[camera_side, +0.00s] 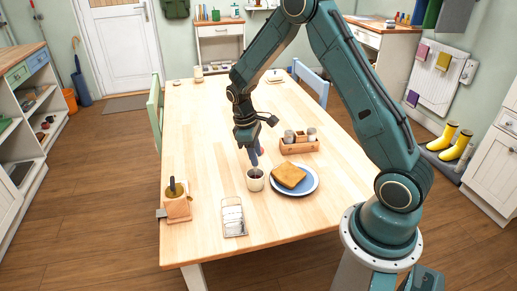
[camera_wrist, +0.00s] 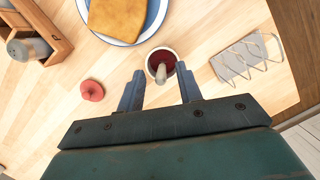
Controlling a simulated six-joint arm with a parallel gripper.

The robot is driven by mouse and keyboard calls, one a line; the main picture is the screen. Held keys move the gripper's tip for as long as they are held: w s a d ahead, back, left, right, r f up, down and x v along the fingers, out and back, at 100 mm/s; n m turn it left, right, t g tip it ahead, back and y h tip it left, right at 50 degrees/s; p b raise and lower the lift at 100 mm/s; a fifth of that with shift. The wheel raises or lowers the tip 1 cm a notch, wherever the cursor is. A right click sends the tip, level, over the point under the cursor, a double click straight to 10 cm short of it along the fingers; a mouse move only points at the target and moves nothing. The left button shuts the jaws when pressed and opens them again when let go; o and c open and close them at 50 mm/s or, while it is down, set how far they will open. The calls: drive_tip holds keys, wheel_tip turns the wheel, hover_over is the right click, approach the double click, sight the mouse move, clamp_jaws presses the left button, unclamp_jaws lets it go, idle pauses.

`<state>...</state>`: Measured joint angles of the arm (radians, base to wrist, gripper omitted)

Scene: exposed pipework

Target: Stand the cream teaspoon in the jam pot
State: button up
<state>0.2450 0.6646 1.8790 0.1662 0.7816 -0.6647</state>
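The jam pot (camera_side: 255,181) is a small white pot standing on the table, left of the plate. In the wrist view the pot (camera_wrist: 151,66) holds dark red jam. The cream teaspoon (camera_wrist: 161,73) stands in it, its pale handle end pointing up towards the camera; its bowl is hidden. My gripper (camera_side: 254,163) is right above the pot, pointing down. In the wrist view my gripper (camera_wrist: 160,70) is open, with one finger on each side of the handle and gaps visible between. The spoon is hard to make out in the side view.
A blue-rimmed plate (camera_side: 314,183) with toast (camera_side: 288,175) stands close right of the pot. A wire toast rack (camera_side: 233,217) is in front. A wooden caddy (camera_side: 299,147) with jars is behind. A red round object (camera_wrist: 92,90) lies nearby. A wooden block (camera_side: 177,207) stands at the left edge.

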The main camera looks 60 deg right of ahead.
drive_tip(key=d+v, duration=0.1)
drive_tip(key=v, duration=1.2)
drive_tip(key=shift+a+r, duration=0.4)
drive_tip(key=shift+a, duration=0.1)
idle(0.6)
drive_tip(key=s+a+r+m+t, duration=0.1)
drive_tip(key=s+a+r+t, duration=0.15)
drive_tip(key=s+r, duration=0.3)
drive_tip(key=s+a+r+m+t, duration=0.1)
drive_tip(key=s+a+r, duration=0.3)
drive_tip(key=s+r, duration=0.15)
drive_tip(key=s+a+m+t, duration=0.1)
drive_tip(key=s+a+t, duration=0.3)
drive_tip(key=s, duration=0.9)
drive_tip(key=shift+a+r+m+y, duration=0.3)
drive_tip(key=shift+a+y, duration=0.1)
drive_tip(key=shift+a, duration=0.5)
drive_tip(key=shift+t, duration=0.25)
